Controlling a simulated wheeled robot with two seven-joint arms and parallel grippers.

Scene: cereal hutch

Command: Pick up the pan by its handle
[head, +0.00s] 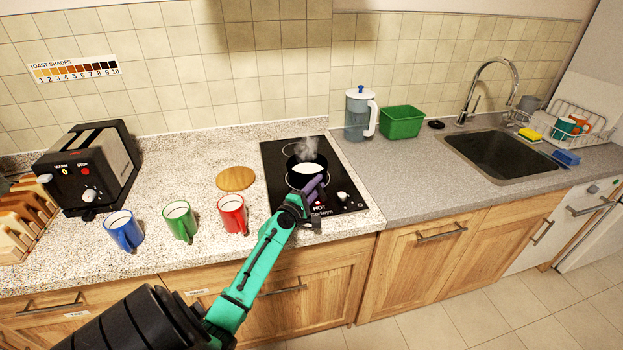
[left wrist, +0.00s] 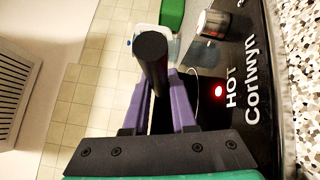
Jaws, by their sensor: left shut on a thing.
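The dark pan (head: 292,162) sits on the black hob (head: 350,202) in the head view, with white liquid in it and steam above it. My left gripper (head: 318,183) is at the pan's near side, its purple fingers closed on the pan's handle. In the left wrist view the black round handle (left wrist: 152,55) stands between the two purple fingers, its end towards the camera. I cannot tell whether the pan is touching the hob or slightly raised. My right gripper is in neither view.
Blue (head: 124,233), green (head: 181,222) and red (head: 232,215) mugs with white contents stand left of the hob. A round wooden board (head: 235,178) lies behind them. The toaster (head: 92,168) is farther left. A jug (head: 359,115) and green tub (head: 402,122) stand back right.

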